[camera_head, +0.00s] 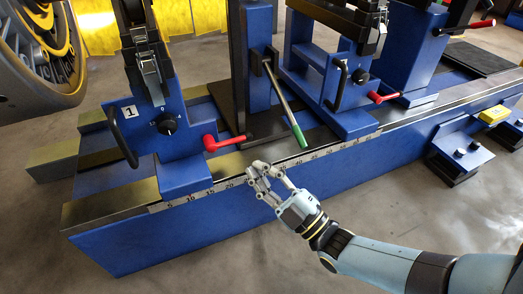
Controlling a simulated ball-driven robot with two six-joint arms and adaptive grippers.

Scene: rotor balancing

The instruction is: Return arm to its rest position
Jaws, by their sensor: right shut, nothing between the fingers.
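My right arm (380,262) comes in from the lower right. My right gripper (262,175) is in front of the blue machine bed (190,222), near its ruler strip (300,160). Its fingers hold nothing; their tips are brought together. The gripper overlaps the front edge of the bed in the picture, and I cannot tell whether it touches. A lever with a green grip (297,128) slants down just above and right of the gripper. My left gripper is not in view.
A red handle (222,142) sticks out from the blue stand marked 1 (170,125). Another red handle (383,97) is farther right. A blue block with a yellow part (493,114) is at the right.

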